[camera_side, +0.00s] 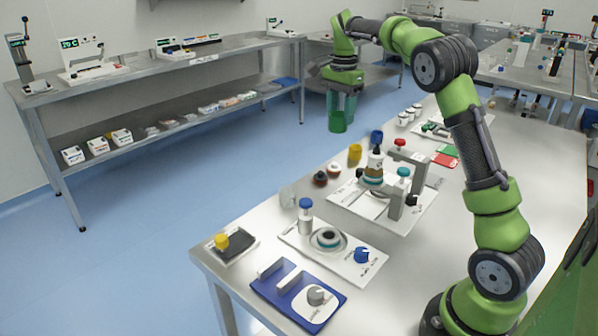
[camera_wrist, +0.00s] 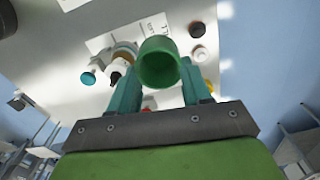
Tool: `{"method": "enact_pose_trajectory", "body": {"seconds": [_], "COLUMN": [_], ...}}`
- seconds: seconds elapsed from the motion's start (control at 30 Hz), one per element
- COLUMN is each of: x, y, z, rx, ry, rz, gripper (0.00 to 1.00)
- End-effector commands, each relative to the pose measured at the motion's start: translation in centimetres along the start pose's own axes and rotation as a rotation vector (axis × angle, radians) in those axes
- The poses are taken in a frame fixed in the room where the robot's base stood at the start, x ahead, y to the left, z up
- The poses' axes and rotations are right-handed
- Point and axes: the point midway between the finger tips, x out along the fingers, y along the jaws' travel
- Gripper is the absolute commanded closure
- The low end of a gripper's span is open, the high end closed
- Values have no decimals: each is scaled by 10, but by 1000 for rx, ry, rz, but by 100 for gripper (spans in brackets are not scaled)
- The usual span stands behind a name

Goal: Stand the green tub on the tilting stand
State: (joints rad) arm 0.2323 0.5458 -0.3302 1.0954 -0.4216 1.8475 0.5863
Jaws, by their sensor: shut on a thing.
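The green tub (camera_side: 338,122) hangs from my gripper (camera_side: 343,98), beyond the far left edge of the bench and above the floor. In the wrist view the round rim of the green tub (camera_wrist: 159,62) shows between the two teal fingers of my gripper (camera_wrist: 160,85), which are shut on it. The tub looks roughly upright in the side view. Which device is the tilting stand is not clear. A white-based device with a round seat (camera_side: 327,238) and blue knob stands at the front. Behind it is a white-based device with a grey post and frame (camera_side: 396,200).
A blue-based unit with a grey dial (camera_side: 316,295) lies at the front edge. Yellow (camera_side: 355,152) and blue (camera_side: 376,136) caps and small jars line the left edge. A red-green card (camera_side: 445,155) lies farther back.

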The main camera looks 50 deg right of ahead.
Motion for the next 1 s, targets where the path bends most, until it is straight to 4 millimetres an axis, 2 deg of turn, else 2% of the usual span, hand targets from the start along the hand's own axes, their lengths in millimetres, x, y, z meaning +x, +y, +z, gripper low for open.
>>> {"method": "enact_pose_trajectory", "body": {"seconds": [0.03, 0.2, 0.4, 0.5, 0.63, 0.83, 0.87, 1.0], "x": [0, 0, 0, 0, 0, 0, 1, 26], "y": [-12, -35, -44, -43, -39, -33, -32, -32], "z": [27, 109, 202, 237, 270, 309, 313, 309], "rx": [-52, -194, -348, -404, -457, -520, -526, -521], "ry": [0, 2, -1, -1, -2, -5, -5, -5], "rz": [0, -1, -2, -2, -3, -4, -3, 1], "gripper": [81, 81, 81, 81, 81, 81, 81, 81]}}
